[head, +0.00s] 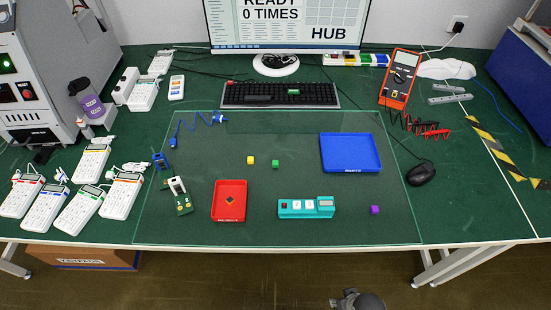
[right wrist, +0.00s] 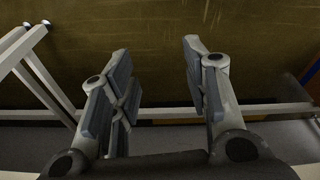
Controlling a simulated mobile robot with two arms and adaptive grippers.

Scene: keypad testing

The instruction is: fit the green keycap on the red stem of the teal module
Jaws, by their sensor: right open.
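The small green keycap (head: 275,164) lies on the mat near its middle, just right of a yellow keycap (head: 250,160). The teal module (head: 306,207) lies nearer the front edge, below and right of the green keycap. It has a dark spot at its left end, white keys in its middle and a small display at its right; the red stem is too small to make out clearly. My right gripper (right wrist: 157,65) is open and empty in the right wrist view, above the floor in front of the table. My left gripper is not in view.
A red tray (head: 229,186) holding a small dark piece is left of the module. A purple keycap (head: 375,209) lies to its right. A blue tray (head: 350,168) is behind, right. A green board (head: 182,204) is left. The mat between the green keycap and module is clear.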

